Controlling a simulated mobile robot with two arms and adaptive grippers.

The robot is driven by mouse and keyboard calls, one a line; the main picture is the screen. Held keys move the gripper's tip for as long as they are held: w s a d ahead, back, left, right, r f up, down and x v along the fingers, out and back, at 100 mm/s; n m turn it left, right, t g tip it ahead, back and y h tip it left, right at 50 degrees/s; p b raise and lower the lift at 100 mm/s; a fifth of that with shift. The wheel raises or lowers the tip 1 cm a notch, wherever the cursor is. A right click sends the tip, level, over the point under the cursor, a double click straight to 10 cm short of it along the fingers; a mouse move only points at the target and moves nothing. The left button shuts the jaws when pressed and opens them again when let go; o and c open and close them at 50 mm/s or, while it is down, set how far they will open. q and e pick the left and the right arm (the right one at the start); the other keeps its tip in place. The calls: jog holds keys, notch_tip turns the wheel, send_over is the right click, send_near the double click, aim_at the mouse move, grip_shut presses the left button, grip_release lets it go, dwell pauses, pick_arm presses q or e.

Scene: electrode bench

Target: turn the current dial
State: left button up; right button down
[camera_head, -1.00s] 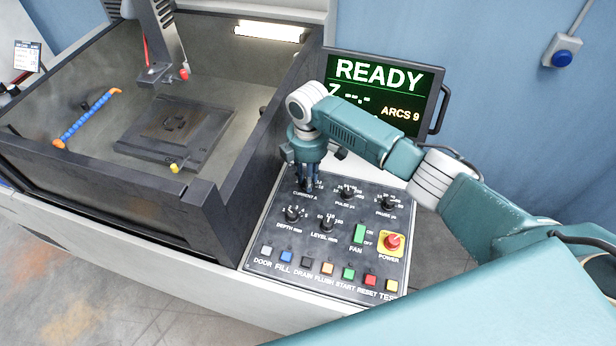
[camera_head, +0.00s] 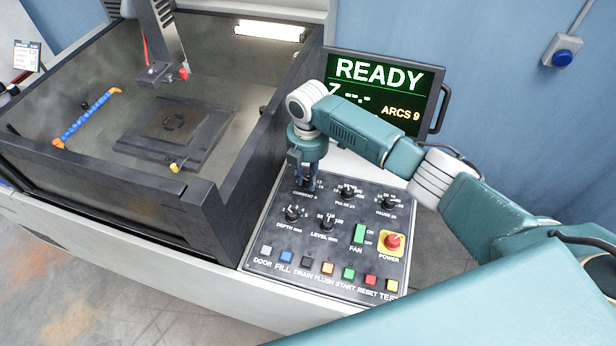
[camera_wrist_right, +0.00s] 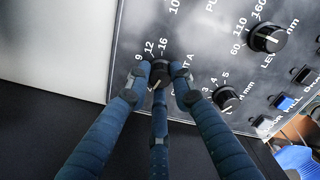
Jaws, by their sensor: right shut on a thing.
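The current dial, a black knob (camera_wrist_right: 159,72) with a pale pointer line, sits among the numbers 9, 12 and 16 in the right wrist view. My right gripper (camera_wrist_right: 158,84) has its blue fingers closed around this knob. In the head view my right gripper (camera_head: 307,186) points down at the upper left of the control panel (camera_head: 259,235) and hides most of the dial. My left gripper does not show.
Pulse (camera_head: 347,191), pause (camera_head: 388,203), depth (camera_head: 292,213) and level (camera_head: 327,223) dials stand close by. A red power button (camera_head: 393,241) and a row of coloured buttons lie nearer. The tank wall (camera_head: 235,150) rises left of the panel, and a screen (camera_head: 385,92) reading READY stands behind.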

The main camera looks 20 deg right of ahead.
aim_at(308, 181)
jog(key=shift+w+r, duration=0.1)
jog(key=c, duration=1.5)
grip_release()
notch_tip(308, 181, up, 12)
